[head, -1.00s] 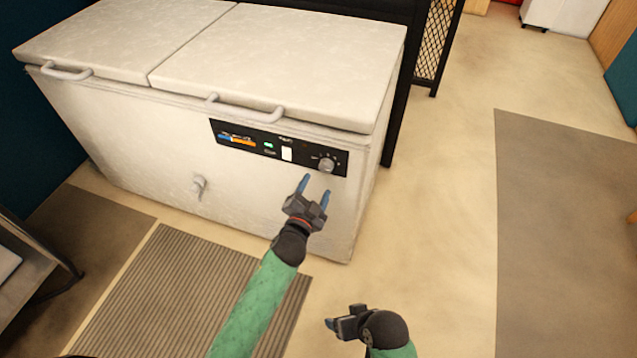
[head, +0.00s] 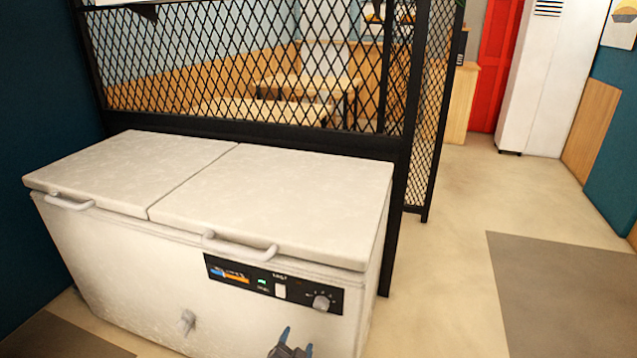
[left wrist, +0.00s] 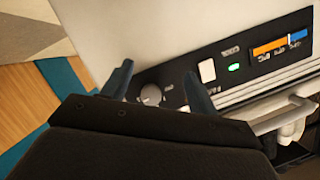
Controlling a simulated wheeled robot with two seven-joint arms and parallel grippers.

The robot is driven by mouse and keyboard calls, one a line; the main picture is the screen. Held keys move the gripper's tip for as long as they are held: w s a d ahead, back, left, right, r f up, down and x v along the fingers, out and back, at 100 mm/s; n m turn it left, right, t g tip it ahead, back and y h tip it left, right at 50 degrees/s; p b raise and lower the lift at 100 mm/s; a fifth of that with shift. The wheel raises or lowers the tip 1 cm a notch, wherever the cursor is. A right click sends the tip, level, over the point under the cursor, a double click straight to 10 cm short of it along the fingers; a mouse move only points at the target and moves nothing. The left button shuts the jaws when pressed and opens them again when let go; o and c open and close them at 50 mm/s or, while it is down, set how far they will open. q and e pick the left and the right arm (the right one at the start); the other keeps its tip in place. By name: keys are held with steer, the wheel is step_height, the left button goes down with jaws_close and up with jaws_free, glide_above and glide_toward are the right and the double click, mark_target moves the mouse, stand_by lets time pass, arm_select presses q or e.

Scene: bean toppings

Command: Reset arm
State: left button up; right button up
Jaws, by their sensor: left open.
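My left gripper (head: 293,343) shows at the bottom edge of the head view, in front of the white chest freezer (head: 130,270). Its two blue-grey fingers are apart and nothing shows between them. They point up, just below the freezer's black control panel (head: 262,288) and its round knob (head: 321,302). In the left wrist view the fingers (left wrist: 158,88) frame the knob (left wrist: 151,95) from either side; I cannot tell whether they touch it. My right gripper is not in view.
A black mesh partition (head: 250,75) stands behind the freezer, with tables beyond it. A grey mat (head: 570,300) lies on open floor at the right. A white locker (head: 545,85) and a red door (head: 495,65) stand at the back right.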

arm_select(q)
steer(key=s+a+n+g+p, duration=0.2)
steer(key=s+g, duration=0.2)
steer(key=s, duration=0.7)
steer(key=s+a+r+n+g+p, duration=0.1)
steer(key=s+a+n+g+p, duration=0.1)
steer(key=s, duration=0.9)
steer(key=s+a+r+n+g+p, duration=0.1)
steer(key=s+a+g, duration=0.3)
steer(key=s, duration=0.6)
steer(key=shift+s+r+n+g+p, duration=0.15)
steer(key=shift+s+n+g+p, duration=0.4)
steer(key=shift+g, duration=0.55)
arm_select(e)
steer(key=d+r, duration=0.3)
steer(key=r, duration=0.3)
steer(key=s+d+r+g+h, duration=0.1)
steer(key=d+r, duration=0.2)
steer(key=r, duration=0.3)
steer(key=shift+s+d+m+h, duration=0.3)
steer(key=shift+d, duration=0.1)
arm_select(q)
steer(key=shift+w+n, duration=0.1)
steer(key=shift+n, duration=0.15)
steer(key=shift+a, duration=0.1)
